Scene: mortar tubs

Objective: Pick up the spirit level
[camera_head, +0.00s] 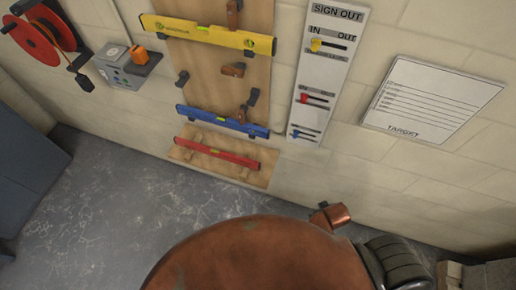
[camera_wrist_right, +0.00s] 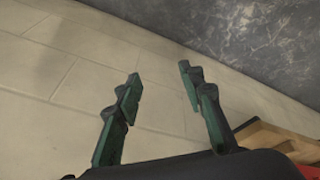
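Three spirit levels rest on wooden boards on the wall in the head view. A yellow one (camera_head: 205,33) is at the top, a blue one (camera_head: 222,121) is below it, and a red one (camera_head: 217,154) is lowest, just above the floor. The task does not say which one is meant. My right gripper (camera_wrist_right: 158,85) shows in the right wrist view with its two green fingers apart and nothing between them. A red piece (camera_wrist_right: 309,171) beside wood shows at that view's lower right corner, probably the red level. My left gripper is in neither view.
The wall holds a red cable reel (camera_head: 42,40), a grey box (camera_head: 121,68), a sign-out board (camera_head: 328,65) and a target sheet (camera_head: 432,101). Pegs stick out around the levels. The grey floor (camera_head: 110,190) below is clear. A dark blue object (camera_head: 25,165) stands at far left.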

